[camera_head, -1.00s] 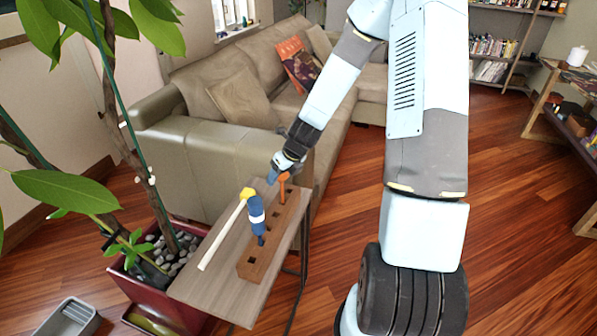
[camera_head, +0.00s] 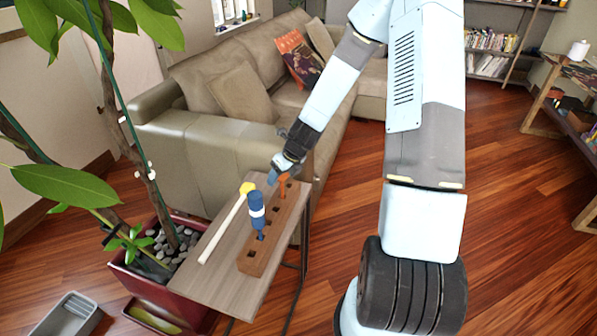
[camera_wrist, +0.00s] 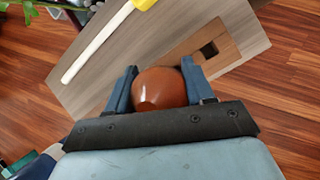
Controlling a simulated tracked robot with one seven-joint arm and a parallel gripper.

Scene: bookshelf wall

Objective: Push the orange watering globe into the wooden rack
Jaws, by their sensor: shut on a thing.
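The wooden rack (camera_head: 256,262) is a long brown block with square holes on a small side table. The orange watering globe (camera_head: 284,185) stands at the rack's far end, its lower part at the rack; how deep it sits is hard to tell. In the wrist view the globe's rounded top (camera_wrist: 160,88) lies between the two blue fingers. My gripper (camera_head: 277,174) is over the far end of the rack and shut on the globe; it also shows in the wrist view (camera_wrist: 158,85). A blue globe with a white band (camera_head: 257,207) stands upright in a nearer hole.
A white stick with a yellow head (camera_head: 225,226) lies along the table (camera_head: 205,275), left of the rack. A potted plant (camera_head: 150,195) stands at the left, its leaves overhanging. A sofa (camera_head: 190,150) is close behind. Open floor is to the right.

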